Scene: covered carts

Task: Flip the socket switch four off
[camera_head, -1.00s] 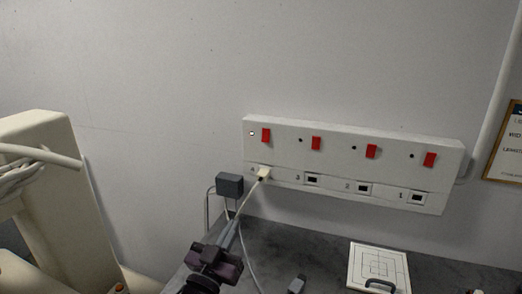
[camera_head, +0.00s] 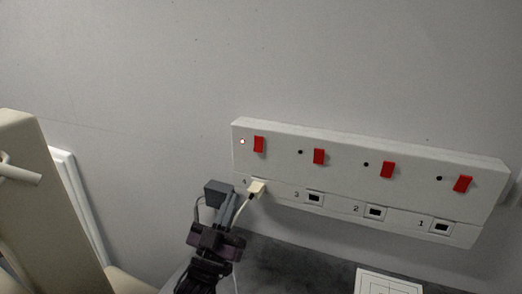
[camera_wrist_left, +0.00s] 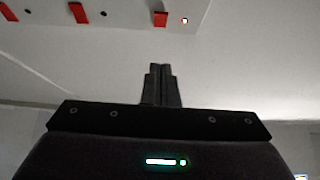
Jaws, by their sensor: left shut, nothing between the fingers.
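The white socket panel (camera_head: 340,168) is on the wall with a row of red switches. Switch four (camera_head: 258,144) is the leftmost one, with a lit indicator (camera_head: 242,141) to its left. A cream plug (camera_head: 256,188) sits in the socket marked 4 below it. My left gripper (camera_head: 229,203) is shut and empty, below and left of the plug and apart from switch four. In the left wrist view its shut fingers (camera_wrist_left: 162,70) point towards the wall, and the red switch beside the lit indicator (camera_wrist_left: 160,19) shows above them. My right gripper is not in view.
A white square plate (camera_head: 388,283) lies on the dark worktop (camera_head: 300,262) below the panel. The wall area above the panel is clear.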

